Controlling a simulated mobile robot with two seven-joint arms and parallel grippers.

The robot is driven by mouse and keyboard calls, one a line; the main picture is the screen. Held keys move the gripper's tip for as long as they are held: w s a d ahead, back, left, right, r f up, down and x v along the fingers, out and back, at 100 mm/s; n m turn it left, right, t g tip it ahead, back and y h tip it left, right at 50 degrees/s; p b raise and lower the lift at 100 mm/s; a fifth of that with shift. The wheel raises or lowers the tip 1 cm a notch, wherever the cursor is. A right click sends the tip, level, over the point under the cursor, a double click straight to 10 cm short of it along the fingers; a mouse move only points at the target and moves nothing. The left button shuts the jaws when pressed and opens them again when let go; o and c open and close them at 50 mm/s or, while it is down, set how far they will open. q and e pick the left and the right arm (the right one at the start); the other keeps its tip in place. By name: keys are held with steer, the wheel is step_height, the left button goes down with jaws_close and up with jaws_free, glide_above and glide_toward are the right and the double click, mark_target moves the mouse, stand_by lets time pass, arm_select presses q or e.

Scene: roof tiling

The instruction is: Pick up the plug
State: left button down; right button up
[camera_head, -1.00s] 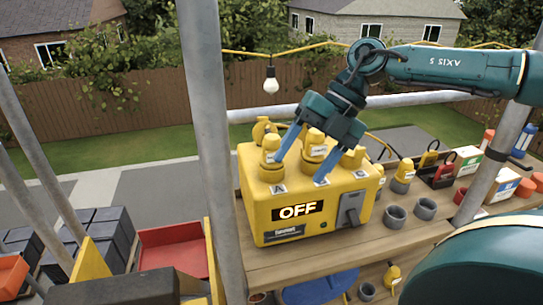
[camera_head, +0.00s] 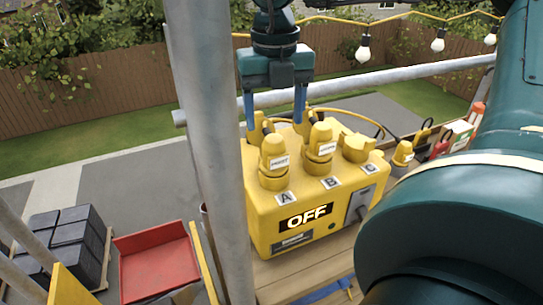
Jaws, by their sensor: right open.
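A yellow power box (camera_head: 262,210) showing OFF stands on the wooden bench. Yellow labelled plugs sit upright at A (camera_head: 274,152) and B (camera_head: 320,140). The yellow fitting at C (camera_head: 358,148) is lower, and I cannot tell whether it is a plug or a cap. My right gripper (camera_head: 275,122) points down with its two blue fingers apart, over the back of the box behind A and B. Nothing shows held between the fingers. Their tips are partly hidden near yellow parts at the box's rear, so contact is unclear. My left gripper is not in view.
Another yellow plug (camera_head: 403,153) stands on the bench right of the box. A grey scaffold pole (camera_head: 205,130) rises just left of the box, and a horizontal rail (camera_head: 375,82) runs behind. A red tray (camera_head: 157,262) and dark tile stacks (camera_head: 68,235) lie lower left.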

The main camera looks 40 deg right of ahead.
mark_target(274, 138)
step_height(274, 138, down, 3)
steer(key=shift+w, duration=0.1)
steer(key=shift+w+d+f+p, duration=0.1)
steer(key=shift+f+p, duration=0.3)
steer(key=shift+f, duration=0.95)
steer(key=shift+w+d+f+p, duration=0.1)
steer(key=shift+f+p, duration=0.3)
steer(key=shift+f, duration=0.9)
steer(key=c, duration=1.2)
